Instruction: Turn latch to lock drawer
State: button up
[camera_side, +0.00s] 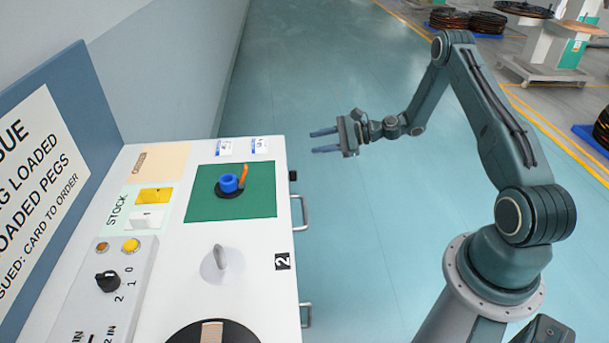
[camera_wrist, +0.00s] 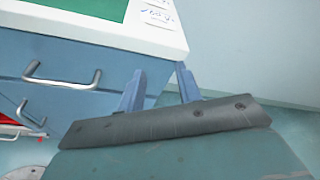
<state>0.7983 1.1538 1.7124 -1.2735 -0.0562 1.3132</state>
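The cabinet's drawer front carries a pale bar handle (camera_side: 302,212), which also shows in the wrist view (camera_wrist: 62,80). A small dark knob (camera_side: 293,176) sticks out of the cabinet's side near the top edge, just beyond that handle. It may be the latch, but its turn position is too small to tell. I cannot pick it out in the wrist view. My gripper (camera_side: 318,141) is open and empty, its two blue fingers apart. It hangs in the air off the cabinet's right side, clear of the knob. The fingers also show in the wrist view (camera_wrist: 160,68).
A second handle (camera_side: 307,315) sits further along the cabinet side.

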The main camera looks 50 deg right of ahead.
aim_at(292, 176)
jog(key=s+d+f+m+g, duration=0.2)
jog(key=s+d+f+m, duration=0.2)
jog(key=f, duration=0.1)
jog(key=shift+s+f+m+g+y, duration=0.3)
jog(key=shift+s+g, duration=0.05)
jog(key=shift+g, duration=0.05)
jog(key=shift+w, duration=0.15)
jog(key=x, duration=1.3)
jog(key=shift+w+a, duration=0.2)
jog(key=shift+a, duration=0.1)
grip_shut()
